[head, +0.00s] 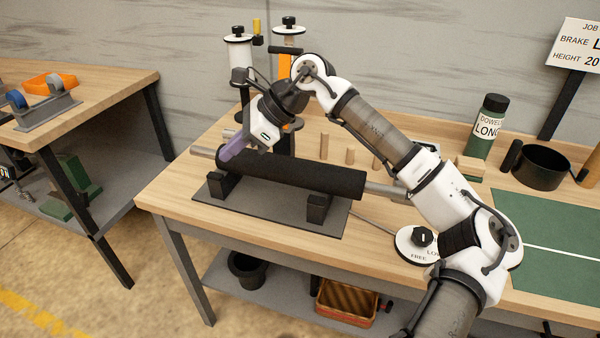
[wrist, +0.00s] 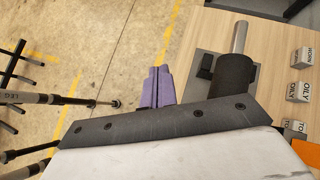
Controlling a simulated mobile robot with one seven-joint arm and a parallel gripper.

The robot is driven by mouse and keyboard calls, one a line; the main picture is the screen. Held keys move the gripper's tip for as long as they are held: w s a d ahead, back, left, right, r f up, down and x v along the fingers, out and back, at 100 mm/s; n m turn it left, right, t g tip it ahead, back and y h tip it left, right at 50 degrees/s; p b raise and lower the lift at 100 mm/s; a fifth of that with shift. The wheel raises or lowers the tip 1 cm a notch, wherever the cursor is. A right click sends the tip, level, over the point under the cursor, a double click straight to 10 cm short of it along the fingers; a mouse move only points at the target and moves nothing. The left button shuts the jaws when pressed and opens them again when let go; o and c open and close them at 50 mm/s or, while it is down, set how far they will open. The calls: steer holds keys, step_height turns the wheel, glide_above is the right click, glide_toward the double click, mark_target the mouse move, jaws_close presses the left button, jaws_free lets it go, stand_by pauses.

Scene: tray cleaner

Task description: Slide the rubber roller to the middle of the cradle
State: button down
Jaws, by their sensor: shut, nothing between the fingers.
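The black rubber roller (head: 300,174) lies lengthwise across the cradle, a grey base plate (head: 265,212) with two black end blocks. Its right end reaches well past the right block (head: 318,208). Bare steel shaft shows at the left end (head: 203,151) and right end (head: 385,190). My gripper (head: 226,158) has purple fingers, shut and empty, at the roller's left end, partly hiding it. In the wrist view the fingers (wrist: 157,88) are together, left of the roller (wrist: 234,80) and its shaft (wrist: 240,37), with a visible gap. The cradle plate (wrist: 212,65) shows beside the roller.
A round dial (head: 422,240) lies right of the cradle. Wooden dowels (head: 350,157) and bottle-like stands (head: 238,55) are behind the roller. A dark pan (head: 541,165) and a green bottle (head: 487,127) stand farther right. The table's left edge is close to the cradle.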

steer(key=w+d+m+h, duration=0.1)
steer(key=d, duration=0.5)
steer(key=w+d+f+t+h, duration=0.1)
steer(key=w+d+h, duration=0.1)
steer(key=d, duration=0.5)
steer(key=w+d+f+m+t+h, duration=0.1)
steer(key=d, duration=0.6)
steer(key=shift+w+d+f+m+h, duration=0.1)
steer(key=shift+w+d+m+h, duration=0.05)
steer(key=shift+w+m+h, duration=0.2)
steer(key=d, duration=0.2)
steer(key=d+h, duration=0.1)
steer(key=d, duration=0.2)
steer(key=d+m+h, duration=0.1)
steer(key=d, duration=0.2)
steer(key=shift+s+d, duration=0.25)
steer(key=s+d+r+m+h, duration=0.1)
steer(key=s+d+m+h, duration=0.2)
steer(key=d, duration=1)
steer(key=a+f+n+p, duration=0.1)
steer(key=a+f+p, duration=0.2)
steer(key=f, duration=0.6)
steer(key=shift+w+a+f+g+p, duration=0.2)
steer(key=shift+a+f+g+p, duration=0.15)
steer(key=shift+a, duration=0.35)
